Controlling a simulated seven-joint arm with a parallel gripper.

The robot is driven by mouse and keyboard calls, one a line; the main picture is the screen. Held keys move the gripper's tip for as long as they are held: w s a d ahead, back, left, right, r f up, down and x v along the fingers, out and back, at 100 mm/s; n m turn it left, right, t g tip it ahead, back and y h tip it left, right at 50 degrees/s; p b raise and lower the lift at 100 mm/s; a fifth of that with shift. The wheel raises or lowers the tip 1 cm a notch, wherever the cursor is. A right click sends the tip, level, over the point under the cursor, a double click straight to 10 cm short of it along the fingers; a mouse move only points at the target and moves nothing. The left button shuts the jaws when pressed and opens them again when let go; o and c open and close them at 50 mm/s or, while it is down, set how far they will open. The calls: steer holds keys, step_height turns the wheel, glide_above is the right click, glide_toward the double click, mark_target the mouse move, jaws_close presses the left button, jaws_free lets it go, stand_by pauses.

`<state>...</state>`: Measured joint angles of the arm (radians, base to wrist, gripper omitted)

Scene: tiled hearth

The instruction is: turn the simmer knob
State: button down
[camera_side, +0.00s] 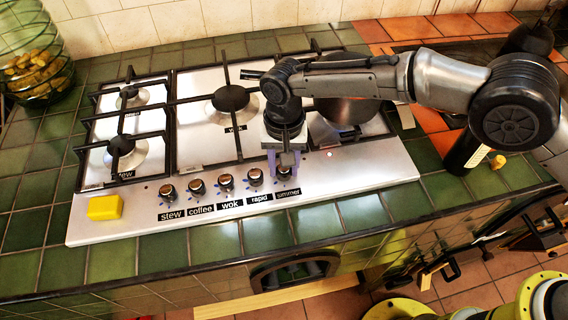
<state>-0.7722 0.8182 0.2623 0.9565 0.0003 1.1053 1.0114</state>
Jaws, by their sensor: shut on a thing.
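The simmer knob (284,172) is the rightmost of a row of knobs on the front strip of the white hob (360,183). Its label (287,192) reads "simmer" and sits just in front of it. My gripper (287,163) points down over this knob and is shut on it. The fingers hide much of the knob, so its angle cannot be told. To its left stand the rapid knob (255,176), the wok knob (226,182), the coffee knob (197,187) and the stew knob (167,192).
A yellow sponge-like block (105,207) lies on the hob's front left. A dark round pan (347,112) is behind my arm. A glass jar (36,60) stands at the back left, and a dark bottle (462,152) lies tilted at the right. Black grates (122,120) rise above the hob.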

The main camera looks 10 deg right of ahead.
steer(key=m, duration=0.4)
steer(key=shift+r+m, duration=0.15)
steer(key=shift+m, duration=0.15)
stand_by(0.5)
steer(key=shift+c, duration=2.2)
jaws_free()
step_height(320, 180, up, 14)
steer(key=shift+f, duration=0.2)
